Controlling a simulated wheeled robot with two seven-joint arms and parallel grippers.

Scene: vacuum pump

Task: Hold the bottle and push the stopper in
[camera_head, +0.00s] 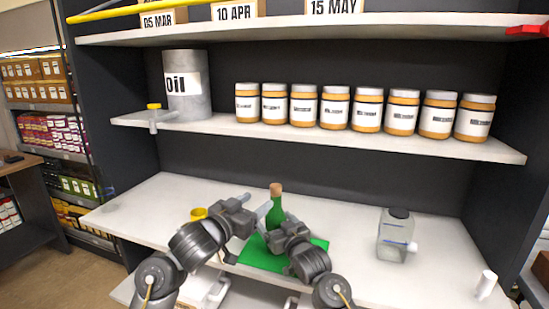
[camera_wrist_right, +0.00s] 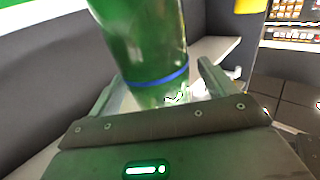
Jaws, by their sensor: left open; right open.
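The green bottle (camera_head: 277,211) stands upright on the green mat (camera_head: 318,243), with a tan stopper (camera_head: 276,188) at the top of its neck. My left gripper (camera_head: 264,211) is open just left of the bottle, below the stopper; I cannot tell if it touches. My right gripper (camera_head: 271,238) is open at the lower part of the bottle and hides its base in the head view. In the right wrist view the bottle (camera_wrist_right: 145,45), with a blue band, stands between the open fingers of my right gripper (camera_wrist_right: 158,90). Contact is unclear there.
A clear container with a dark lid (camera_head: 397,236) stands right on the white counter (camera_head: 350,222). A yellow object (camera_head: 198,213) is partly behind my left arm. A small white cylinder (camera_head: 487,284) is at the front right. Several jars (camera_head: 364,110) and an oil can (camera_head: 186,98) line the shelf above.

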